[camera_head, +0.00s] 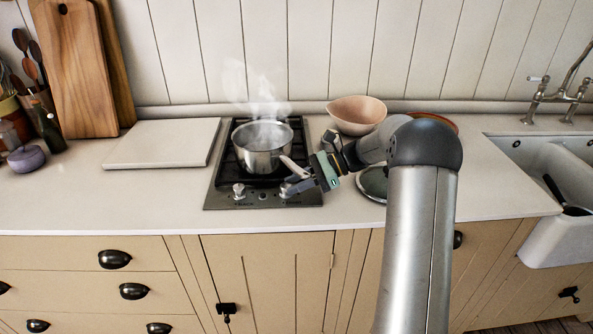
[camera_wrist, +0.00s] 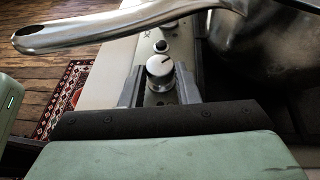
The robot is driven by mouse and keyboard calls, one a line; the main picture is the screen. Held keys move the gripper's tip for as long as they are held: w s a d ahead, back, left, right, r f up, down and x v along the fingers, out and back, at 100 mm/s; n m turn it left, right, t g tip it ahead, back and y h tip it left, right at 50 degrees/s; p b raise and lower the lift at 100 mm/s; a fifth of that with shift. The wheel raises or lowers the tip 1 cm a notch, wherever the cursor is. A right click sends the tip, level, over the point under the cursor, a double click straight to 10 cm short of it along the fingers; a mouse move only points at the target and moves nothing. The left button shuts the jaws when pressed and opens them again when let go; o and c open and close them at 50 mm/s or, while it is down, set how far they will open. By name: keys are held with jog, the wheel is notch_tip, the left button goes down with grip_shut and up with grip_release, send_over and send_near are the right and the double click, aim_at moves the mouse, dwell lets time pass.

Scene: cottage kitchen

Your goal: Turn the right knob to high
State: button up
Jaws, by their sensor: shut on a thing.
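The right knob (camera_wrist: 160,72) is a round silver dial on the hob's front strip, with a dark line on its top pointing to the upper right in the wrist view. My gripper (camera_wrist: 160,88) has one finger on each side of it and is shut on it. The left knob (camera_head: 239,190) stands free on the same strip of the hob (camera_head: 220,200).
A steaming metal pot (camera_head: 262,158) stands on the hob, its handle (camera_wrist: 110,25) passing close above the knobs. A pale board (camera_head: 163,143) lies left of the hob. A pinkish bowl (camera_head: 356,114) stands behind right. The counter in front is clear.

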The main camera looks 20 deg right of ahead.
jog(key=shift+w+n+g+p, duration=0.25)
jog(key=shift+n+g+p, duration=0.6)
jog(key=shift+g, duration=0.15)
jog(key=shift+w+n+g+p, duration=0.2)
jog(key=shift+n+g+p, duration=0.6)
jog(key=shift+g, duration=0.2)
jog(key=shift+n, duration=0.25)
jog(key=o, duration=1)
jog(key=shift+c, duration=0.2)
jog(key=v, duration=1.2)
jog(key=shift+w+a+r, duration=0.1)
jog(key=shift+w, duration=0.1)
